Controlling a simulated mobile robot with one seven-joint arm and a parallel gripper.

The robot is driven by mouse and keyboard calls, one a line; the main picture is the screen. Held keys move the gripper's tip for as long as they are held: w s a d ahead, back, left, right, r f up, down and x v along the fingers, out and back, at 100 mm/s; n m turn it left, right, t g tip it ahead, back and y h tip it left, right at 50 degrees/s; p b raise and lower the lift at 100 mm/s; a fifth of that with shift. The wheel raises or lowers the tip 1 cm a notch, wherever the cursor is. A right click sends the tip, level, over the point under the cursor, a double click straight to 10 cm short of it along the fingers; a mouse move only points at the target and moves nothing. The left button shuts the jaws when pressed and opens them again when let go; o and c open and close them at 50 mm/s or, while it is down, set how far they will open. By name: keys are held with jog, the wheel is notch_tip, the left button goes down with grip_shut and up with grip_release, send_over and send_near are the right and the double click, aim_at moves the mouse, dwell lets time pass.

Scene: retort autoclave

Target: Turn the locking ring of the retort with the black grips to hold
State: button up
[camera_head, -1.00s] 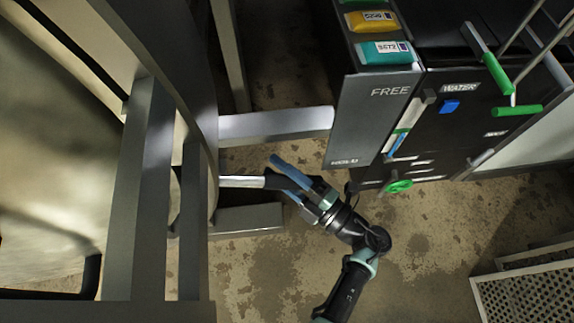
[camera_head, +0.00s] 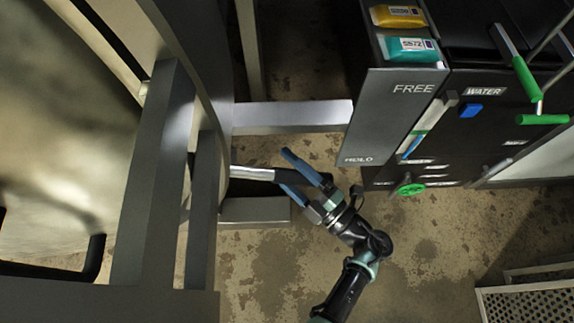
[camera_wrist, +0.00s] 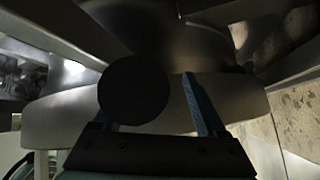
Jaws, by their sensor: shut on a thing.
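The retort's locking ring (camera_head: 207,75) is the curved grey metal rim at the left in the head view. A pale metal handle bar (camera_head: 250,173) sticks out from it to the right and ends in a black grip. My gripper (camera_head: 286,171), with blue fingers, is shut on this grip, which the fingers mostly hide. In the wrist view the grip's round black end (camera_wrist: 134,88) sits between the blue fingers and covers much of the left one. A grey panel (camera_head: 385,125) reads FREE above and HOLD below. The handle lies left of the panel, slightly below the HOLD mark.
Grey frame beams (camera_head: 150,190) stand at the left, and a horizontal beam (camera_head: 290,116) runs above my gripper. A perforated crate (camera_head: 525,305) is at lower right. Floor around my arm is clear.

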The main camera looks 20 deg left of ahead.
dwell(0.4)
jog(key=shift+d, duration=0.25)
jog(key=v, duration=1.2)
jog(key=shift+s+d+b, duration=0.2)
jog(key=shift+s+b, duration=0.05)
jog(key=shift+b, duration=0.1)
